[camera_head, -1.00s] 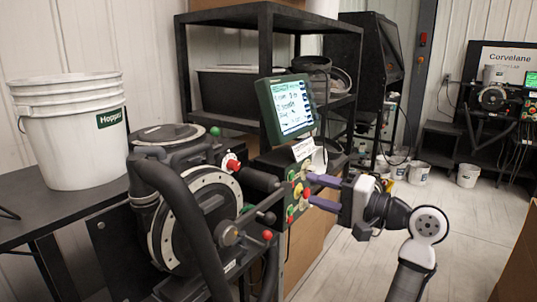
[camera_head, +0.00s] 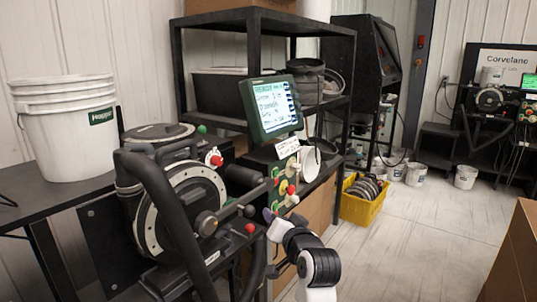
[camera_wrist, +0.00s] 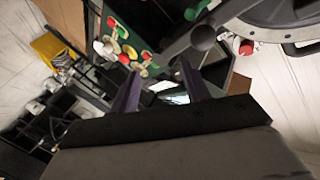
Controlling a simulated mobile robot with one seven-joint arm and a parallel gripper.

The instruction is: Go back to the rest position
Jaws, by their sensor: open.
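My gripper (camera_head: 270,215) is in the lower middle of the head view, in front of the seed meter stand and below its control panel. The wrist view shows its two purple fingers (camera_wrist: 160,90) apart with nothing between them. The control panel (camera_head: 285,187) with red, green and yellow knobs is just above and behind the gripper; it also shows in the wrist view (camera_wrist: 122,45). The seed meter (camera_head: 180,215), a round dark housing with a pale ring, stands to the left of the gripper. I cannot tell the exact gap between fingers and stand.
A lit monitor (camera_head: 271,106) stands above the panel. A white bucket (camera_head: 65,135) sits on the black table at left. A yellow crate (camera_head: 362,207) with discs is on the floor behind. A cardboard box (camera_head: 515,255) is at lower right. Open floor (camera_head: 425,235) lies between.

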